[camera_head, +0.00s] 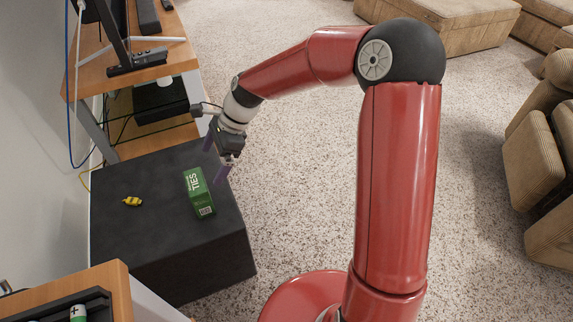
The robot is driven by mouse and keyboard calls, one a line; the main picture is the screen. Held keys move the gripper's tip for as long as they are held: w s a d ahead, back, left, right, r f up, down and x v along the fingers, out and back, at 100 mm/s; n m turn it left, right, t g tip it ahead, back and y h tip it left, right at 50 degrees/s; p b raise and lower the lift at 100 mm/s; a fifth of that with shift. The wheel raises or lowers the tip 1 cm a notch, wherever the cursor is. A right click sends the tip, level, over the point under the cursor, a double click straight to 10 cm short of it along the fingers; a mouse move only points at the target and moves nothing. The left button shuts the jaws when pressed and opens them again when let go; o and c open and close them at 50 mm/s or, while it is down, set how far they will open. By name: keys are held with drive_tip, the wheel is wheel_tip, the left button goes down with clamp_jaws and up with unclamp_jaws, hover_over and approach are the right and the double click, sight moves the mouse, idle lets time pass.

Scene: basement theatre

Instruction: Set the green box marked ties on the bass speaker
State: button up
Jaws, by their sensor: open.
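The green box marked TIES (198,192) lies on top of the black bass speaker (150,226), toward its right side. My gripper (215,162) is open, with purple fingers, just above and behind the box over the speaker's far right edge. The right finger is close to the box's upper right side; I cannot tell whether it touches. Nothing shows between the fingers.
A small yellow object (132,201) lies on the speaker's left part. A wooden shelf unit (160,62) with electronics and cables stands behind. A wooden cabinet (110,284) is at lower left. Carpet (290,170) to the right is clear up to brown sofas (445,22).

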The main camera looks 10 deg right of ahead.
drive_tip(key=s+d+r+n+t+h, duration=0.3)
drive_tip(key=s+d+r+n, duration=0.4)
drive_tip(key=s+d, duration=0.4)
drive_tip(key=s+d+r+n+t+h, duration=0.3)
drive_tip(key=s+d+r+n, duration=0.4)
drive_tip(key=s+d, duration=0.4)
drive_tip(key=shift+d+r+n+t, duration=0.25)
drive_tip(key=shift+d+n+t, duration=0.35)
